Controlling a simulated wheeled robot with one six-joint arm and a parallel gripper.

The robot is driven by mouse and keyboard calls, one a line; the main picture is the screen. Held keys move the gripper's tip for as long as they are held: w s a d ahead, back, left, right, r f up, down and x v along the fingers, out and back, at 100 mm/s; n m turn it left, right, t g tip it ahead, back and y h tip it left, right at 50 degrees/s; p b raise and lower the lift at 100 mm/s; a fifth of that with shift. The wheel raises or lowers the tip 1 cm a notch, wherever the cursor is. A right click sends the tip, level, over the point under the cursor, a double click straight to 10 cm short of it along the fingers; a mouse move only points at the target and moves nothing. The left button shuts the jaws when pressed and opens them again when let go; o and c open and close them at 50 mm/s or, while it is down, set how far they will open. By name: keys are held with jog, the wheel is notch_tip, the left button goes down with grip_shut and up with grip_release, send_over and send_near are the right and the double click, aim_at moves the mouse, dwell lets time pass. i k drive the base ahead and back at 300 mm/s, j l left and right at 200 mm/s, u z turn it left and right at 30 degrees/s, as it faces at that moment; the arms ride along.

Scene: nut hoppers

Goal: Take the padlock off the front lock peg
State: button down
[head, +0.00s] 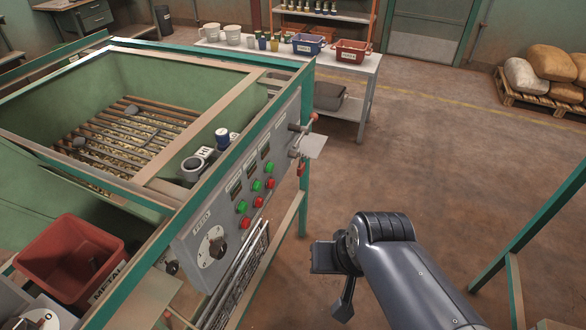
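A small red-orange item that looks like the padlock (301,170) hangs at the far end of the hopper's front control panel (240,185), below a pale plate (313,146). It is too small to tell how it sits on its peg. Another small red-orange piece (314,117) shows at the tip of a grey rod or handle (299,127) just above. My gripper (335,283) is in the lower middle, over the floor, right of the panel and well apart from the padlock. Its fingers are dark and partly turned away, so their opening is unclear. I see nothing held in it.
The panel carries green and red buttons and a FEED knob (213,247). A red METAL bin (72,260) stands at left. A white table (365,75) with bins and cups is behind. Green posts (530,238) stand at right. The brown floor between is clear.

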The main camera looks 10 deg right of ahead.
aim_at(302, 167)
jog(key=i+l+z, duration=0.1)
jog(key=i+z, duration=0.9)
jog(key=k+j, duration=0.05)
jog(key=k, duration=0.05)
